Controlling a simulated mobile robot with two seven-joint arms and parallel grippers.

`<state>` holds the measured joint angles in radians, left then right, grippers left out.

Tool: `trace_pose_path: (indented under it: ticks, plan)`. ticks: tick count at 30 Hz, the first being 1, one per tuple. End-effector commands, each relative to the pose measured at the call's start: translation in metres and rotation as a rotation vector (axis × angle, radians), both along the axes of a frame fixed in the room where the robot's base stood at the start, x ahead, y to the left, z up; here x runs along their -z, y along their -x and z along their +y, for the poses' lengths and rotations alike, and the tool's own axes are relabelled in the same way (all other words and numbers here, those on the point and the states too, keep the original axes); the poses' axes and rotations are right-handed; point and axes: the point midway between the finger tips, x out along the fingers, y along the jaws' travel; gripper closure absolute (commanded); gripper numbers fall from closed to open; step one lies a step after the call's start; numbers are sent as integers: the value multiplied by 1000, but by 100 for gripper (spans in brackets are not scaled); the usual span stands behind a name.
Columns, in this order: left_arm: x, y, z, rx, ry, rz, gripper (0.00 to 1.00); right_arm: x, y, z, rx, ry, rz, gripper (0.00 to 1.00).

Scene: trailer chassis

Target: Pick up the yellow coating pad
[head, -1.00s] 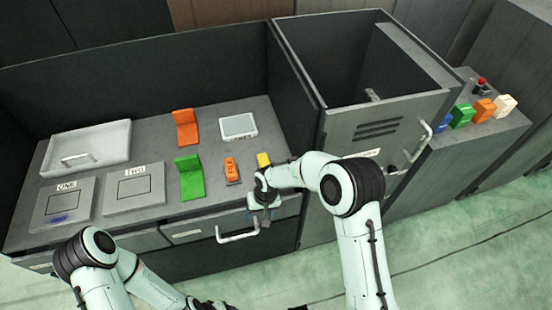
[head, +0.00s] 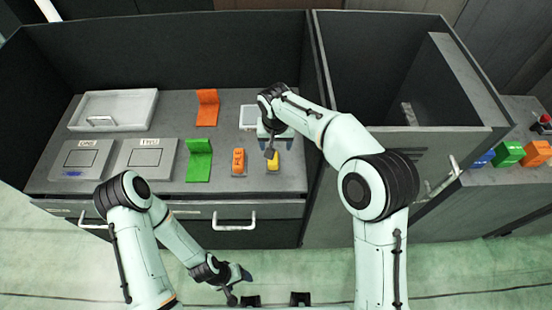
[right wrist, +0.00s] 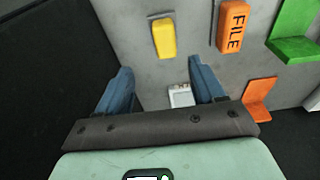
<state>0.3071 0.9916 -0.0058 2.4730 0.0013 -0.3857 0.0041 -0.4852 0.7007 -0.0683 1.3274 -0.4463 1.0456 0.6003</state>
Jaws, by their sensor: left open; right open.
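The yellow coating pad (head: 272,163) lies on the grey worktop near its right front, beside an orange block. In the right wrist view the yellow pad (right wrist: 164,38) lies beyond the fingertips, untouched. My right gripper (head: 271,146) is above the worktop by the pad, pointing down. In the right wrist view its two blue fingers (right wrist: 162,88) are spread apart with nothing between them but the worktop and a pale object below. My left gripper (head: 240,289) is low at the front, over the floor, away from the worktop.
The orange block (head: 238,161), marked FILE in the wrist view, sits left of the pad. Green (head: 199,160) and orange (head: 207,108) angled stands, a white tray (head: 113,110) and two labelled plates stand further left. A tall dark divider (head: 313,130) rises right of the pad.

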Motion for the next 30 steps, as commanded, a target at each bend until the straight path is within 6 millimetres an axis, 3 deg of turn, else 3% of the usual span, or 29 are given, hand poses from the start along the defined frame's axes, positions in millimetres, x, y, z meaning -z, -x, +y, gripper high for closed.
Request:
trace_pose_path:
  ticks: [3, 9, 14, 24, 30]
  plan:
    - [2, 2, 0, 0, 0, 2, 32, 28, -3, -1, 1, 2, 6, 32]
    - [1, 1, 0, 0, 0, 2, 32, 57, -8, 0, -1, 1, 3, 32]
    - [0, 1, 0, 0, 0, 1, 32, 66, -10, 0, -1, 0, 2, 32]
    - [-9, -7, 0, 0, 1, -8, 32, 109, -20, 7, 0, 0, 2, 32]
    - [-8, -7, 0, 0, 1, -8, 32, 114, -20, 8, 0, -1, 0, 32]
